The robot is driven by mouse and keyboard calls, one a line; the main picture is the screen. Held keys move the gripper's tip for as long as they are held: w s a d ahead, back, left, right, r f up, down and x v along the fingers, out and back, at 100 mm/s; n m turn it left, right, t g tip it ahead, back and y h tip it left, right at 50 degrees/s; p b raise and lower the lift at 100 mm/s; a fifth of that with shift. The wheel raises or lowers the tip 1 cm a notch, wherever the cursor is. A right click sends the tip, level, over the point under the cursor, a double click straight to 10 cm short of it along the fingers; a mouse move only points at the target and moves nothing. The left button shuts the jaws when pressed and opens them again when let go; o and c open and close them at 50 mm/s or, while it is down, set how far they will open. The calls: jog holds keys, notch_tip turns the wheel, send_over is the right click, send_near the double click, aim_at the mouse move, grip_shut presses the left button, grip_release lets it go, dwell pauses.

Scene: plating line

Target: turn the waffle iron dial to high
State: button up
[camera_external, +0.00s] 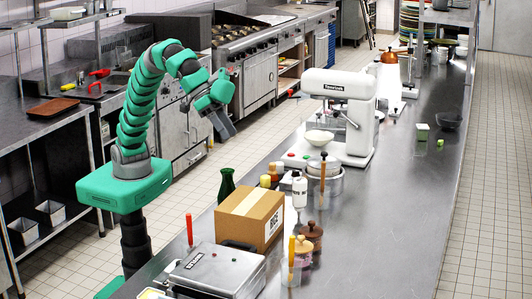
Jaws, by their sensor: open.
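A silver, box-shaped appliance with a dark handle and a small dark label, which looks like the waffle iron (220,268), sits on the near left end of the long steel counter (400,220). I cannot make out its dial in this view. My gripper (226,130) hangs from the green arm, pointing down, over the floor aisle left of the counter. It is well above and behind the waffle iron, apart from it. Its jaws are open and I see nothing between them.
A cardboard box (249,215) stands right behind the waffle iron, with a green bottle (226,185) beside it. A white stand mixer (345,115) is farther back. The counter's right side is mostly clear.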

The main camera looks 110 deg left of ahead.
jog(key=s+d+f+n+g+y, duration=0.1)
jog(key=s+d+f, duration=0.1)
jog(key=d+f, duration=0.4)
jog(key=s+d+f+g, duration=0.1)
jog(key=s+d+f, duration=0.2)
jog(key=d+f, duration=0.3)
jog(key=n+g+y, duration=0.1)
send_over(177, 263)
jog(key=s+d, duration=0.1)
jog(key=s, duration=0.3)
notch_tip(177, 263, down, 13)
jog(key=shift+x, duration=5.05)
jog(key=shift+d+r, duration=0.1)
jog(key=c, duration=1)
